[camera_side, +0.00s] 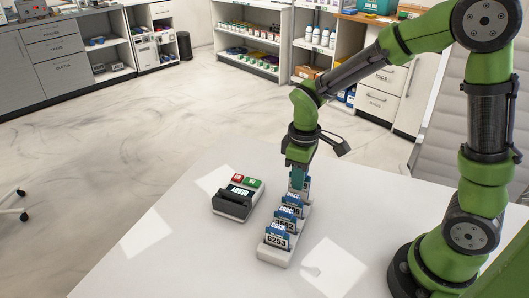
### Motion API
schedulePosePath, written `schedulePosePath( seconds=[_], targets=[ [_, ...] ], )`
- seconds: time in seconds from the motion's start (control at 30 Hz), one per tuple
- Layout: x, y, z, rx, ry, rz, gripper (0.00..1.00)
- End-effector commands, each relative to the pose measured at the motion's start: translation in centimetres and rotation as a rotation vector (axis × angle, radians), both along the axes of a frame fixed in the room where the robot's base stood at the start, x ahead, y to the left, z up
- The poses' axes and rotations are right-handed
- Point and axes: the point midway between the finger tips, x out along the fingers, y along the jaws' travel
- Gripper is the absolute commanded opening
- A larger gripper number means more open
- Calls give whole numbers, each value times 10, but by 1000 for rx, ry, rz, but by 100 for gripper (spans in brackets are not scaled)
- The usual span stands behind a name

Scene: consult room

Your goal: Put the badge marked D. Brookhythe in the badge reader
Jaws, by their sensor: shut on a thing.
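A white badge rack (272,257) stands on the table with several blue-and-white badges upright in a row. The nearest badge (277,240) shows 6253; the numbers behind it are partly covered. No names are legible, so I cannot tell which badge is D. Brookhythe's. My gripper (298,180) points down at the far end of the rack, shut on the farthest badge (307,184), which it partly hides. I cannot tell whether that badge is still seated in the rack. The badge reader (232,206), dark-fronted with a small display and red and green buttons, stands left of the rack.
The white table (165,262) is clear around the reader and rack, apart from flat white patches, perhaps paper or light. Its left edge drops to the floor. Shelves and cabinets (250,45) stand far behind.

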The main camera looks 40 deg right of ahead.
Motion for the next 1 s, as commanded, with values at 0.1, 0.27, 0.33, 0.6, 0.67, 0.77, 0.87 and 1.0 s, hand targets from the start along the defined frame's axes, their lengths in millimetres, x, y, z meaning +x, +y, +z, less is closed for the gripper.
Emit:
schedulePosePath(
  seconds=[0.1,0.27,0.33,0.6,0.67,0.77,0.87,1.0],
  targets=[
    [1,0,27,0,-6,0,0],
    [2,1,50,0,-3,1,0],
    [9,6,57,0,-1,2,0],
    [70,64,61,0,3,8,0],
    [82,79,59,-1,3,8,0],
    [97,101,57,1,1,5,0],
    [106,116,54,0,2,1,0],
    [110,125,50,-1,2,0,0]
  ],
)
